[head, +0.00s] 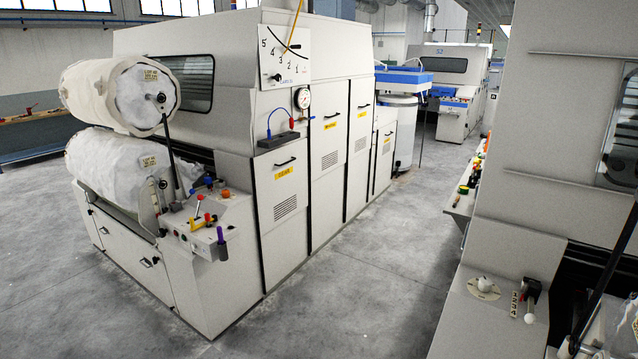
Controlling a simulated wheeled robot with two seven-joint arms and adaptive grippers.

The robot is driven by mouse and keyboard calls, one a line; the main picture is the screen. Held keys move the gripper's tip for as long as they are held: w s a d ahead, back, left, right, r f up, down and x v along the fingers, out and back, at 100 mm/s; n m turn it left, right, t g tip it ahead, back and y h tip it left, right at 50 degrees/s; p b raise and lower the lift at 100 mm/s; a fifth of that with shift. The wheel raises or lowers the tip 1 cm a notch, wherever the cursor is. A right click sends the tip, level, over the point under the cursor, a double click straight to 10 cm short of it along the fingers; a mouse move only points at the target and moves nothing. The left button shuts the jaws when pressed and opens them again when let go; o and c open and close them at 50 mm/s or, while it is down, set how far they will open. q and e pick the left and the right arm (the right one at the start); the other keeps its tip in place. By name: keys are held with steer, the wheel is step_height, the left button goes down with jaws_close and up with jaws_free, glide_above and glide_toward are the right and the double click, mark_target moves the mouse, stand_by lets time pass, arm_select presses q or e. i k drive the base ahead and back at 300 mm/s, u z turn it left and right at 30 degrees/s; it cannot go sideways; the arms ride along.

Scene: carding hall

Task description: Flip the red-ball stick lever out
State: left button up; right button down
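A small lever with a red ball (199,198) on a thin stick stands on the control ledge (228,206) at the near left end of the large pale carding machine. The stick looks close to upright, though it is too small to tell its exact tilt. Neither of my grippers is in view.
Two white fibre rolls (118,95) are stacked left of the ledge, with a black rod (172,140) beside them. A grey aisle floor (330,285) is clear between this machine and another machine (560,110) on the right. A workbench (35,130) stands far left.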

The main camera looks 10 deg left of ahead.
mark_target(201, 197)
steer(key=u, duration=0.45)
steer(key=i, duration=2.3)
steer(key=u, duration=1.15)
steer(key=i, duration=1.05)
steer(key=u, duration=0.35)
